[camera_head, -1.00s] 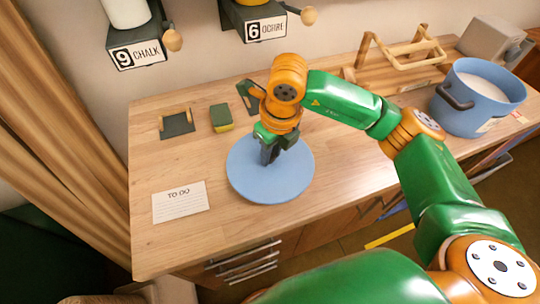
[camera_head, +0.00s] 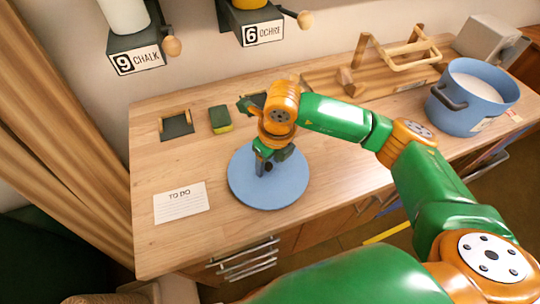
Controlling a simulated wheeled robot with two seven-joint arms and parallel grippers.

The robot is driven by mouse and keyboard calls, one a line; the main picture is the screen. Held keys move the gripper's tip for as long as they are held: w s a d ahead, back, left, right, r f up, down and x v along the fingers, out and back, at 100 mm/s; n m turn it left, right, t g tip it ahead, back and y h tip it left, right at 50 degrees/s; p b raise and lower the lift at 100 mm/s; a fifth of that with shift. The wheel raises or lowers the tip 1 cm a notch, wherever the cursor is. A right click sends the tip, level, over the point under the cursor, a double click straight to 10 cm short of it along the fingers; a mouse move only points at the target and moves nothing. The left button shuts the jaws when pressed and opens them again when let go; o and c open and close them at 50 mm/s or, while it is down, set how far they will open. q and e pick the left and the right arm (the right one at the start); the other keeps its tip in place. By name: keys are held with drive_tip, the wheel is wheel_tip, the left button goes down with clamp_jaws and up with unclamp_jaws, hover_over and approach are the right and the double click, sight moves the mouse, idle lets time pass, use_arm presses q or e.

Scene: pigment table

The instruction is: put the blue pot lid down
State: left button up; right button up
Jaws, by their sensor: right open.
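The blue pot lid (camera_head: 282,188) is a flat light-blue disc lying on the wooden table, near its front edge. My right gripper (camera_head: 263,170) is over the lid's middle, pointing down, with its jaws open around or just above a small dark knob. The gripper hides most of the knob, so I cannot tell whether a finger touches it. The blue pot (camera_head: 468,117), open and holding something white, stands at the right of the table. My left gripper is not in view.
A TO DO card (camera_head: 181,203) lies left of the lid. A green and yellow sponge (camera_head: 221,119) and a dark holder (camera_head: 176,125) lie behind it. A wooden rack (camera_head: 405,55) stands at the back. Chalk (camera_head: 137,60) and ochre (camera_head: 263,33) dispensers hang on the wall.

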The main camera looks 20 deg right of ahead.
sight(274, 175)
wheel_tip(274, 175, up, 12)
drive_tip(key=s+b, duration=0.1)
drive_tip(key=b, duration=0.1)
drive_tip(key=shift+s+d+b, duration=0.35)
drive_tip(key=shift+b, duration=0.05)
